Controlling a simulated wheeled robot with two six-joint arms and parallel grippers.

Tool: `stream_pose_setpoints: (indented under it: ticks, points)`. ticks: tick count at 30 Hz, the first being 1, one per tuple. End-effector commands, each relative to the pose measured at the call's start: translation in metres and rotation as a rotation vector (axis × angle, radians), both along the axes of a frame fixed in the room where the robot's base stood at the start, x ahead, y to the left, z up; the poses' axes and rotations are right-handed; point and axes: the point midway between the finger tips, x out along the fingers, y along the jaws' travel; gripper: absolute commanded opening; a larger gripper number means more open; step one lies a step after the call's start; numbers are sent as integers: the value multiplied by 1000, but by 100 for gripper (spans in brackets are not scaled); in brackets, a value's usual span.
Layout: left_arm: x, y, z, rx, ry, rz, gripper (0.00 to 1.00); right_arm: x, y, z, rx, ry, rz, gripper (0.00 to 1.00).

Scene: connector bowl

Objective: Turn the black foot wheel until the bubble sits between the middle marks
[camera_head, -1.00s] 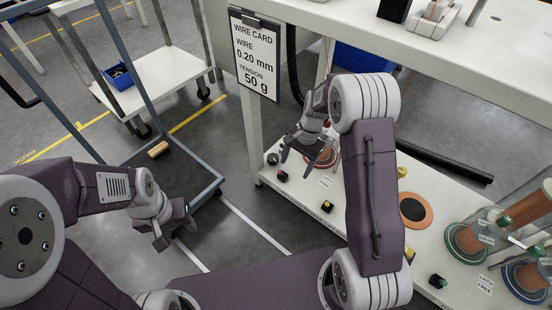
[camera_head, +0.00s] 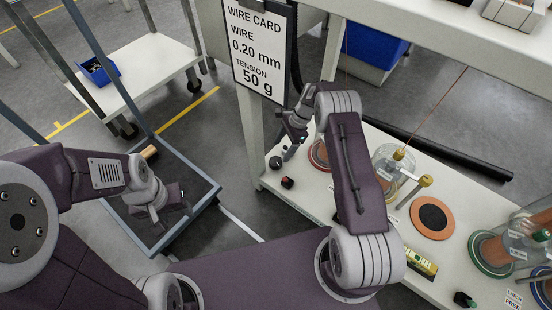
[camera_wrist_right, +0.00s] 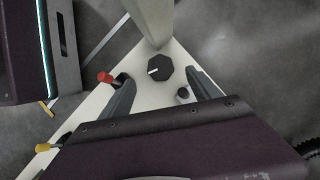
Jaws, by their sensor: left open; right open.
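The black foot wheel (camera_head: 275,162) sits at the far left corner of the white bench shelf. In the right wrist view the wheel (camera_wrist_right: 160,68) is a dark faceted knob with a white mark. My right gripper (camera_head: 288,150) is open and empty above that corner. In the wrist view the wheel shows between the fingertips of the right gripper (camera_wrist_right: 160,77), with a gap on both sides. A yellow-green level vial (camera_head: 420,264) lies near the shelf's front edge; its bubble is too small to make out. My left gripper (camera_head: 168,207) is open and empty over the blue-grey cart.
A red-topped switch (camera_head: 288,182) stands near the wheel; a red lever (camera_wrist_right: 108,78) shows beside the left finger. A bench leg (camera_wrist_right: 152,20) rises close behind the wheel. Spools (camera_head: 490,254) and an orange-rimmed disc (camera_head: 433,217) stand to the right.

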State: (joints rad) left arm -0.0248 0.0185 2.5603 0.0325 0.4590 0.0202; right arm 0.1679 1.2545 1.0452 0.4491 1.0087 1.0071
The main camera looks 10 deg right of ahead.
Motion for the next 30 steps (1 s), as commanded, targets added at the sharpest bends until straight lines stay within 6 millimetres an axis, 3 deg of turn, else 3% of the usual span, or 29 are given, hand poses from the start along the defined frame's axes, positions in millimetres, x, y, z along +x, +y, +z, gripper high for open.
stream_pose_setpoints:
  ticks: [1, 8, 17, 20, 24, 30]
  points:
    - [0, 0, -14, 0, 0, 0, 50, -1, 4, -17, 0, 1, 0, 72]
    - [0, 0, -50, 0, 0, 0, 50, -3, 22, -61, -1, 1, 3, 72]
    - [0, 0, -51, 0, 0, 0, 50, -4, 27, -65, -1, -1, 2, 72]
    - [0, 0, -51, 0, 0, 0, 50, -4, 27, -65, -1, -1, 2, 50]
    - [0, 0, -51, 0, 0, 0, 50, -4, 27, -65, -1, -1, 2, 11]
    - [0, 0, -51, 0, 0, 0, 50, -4, 26, -65, -1, 0, 15, 9]
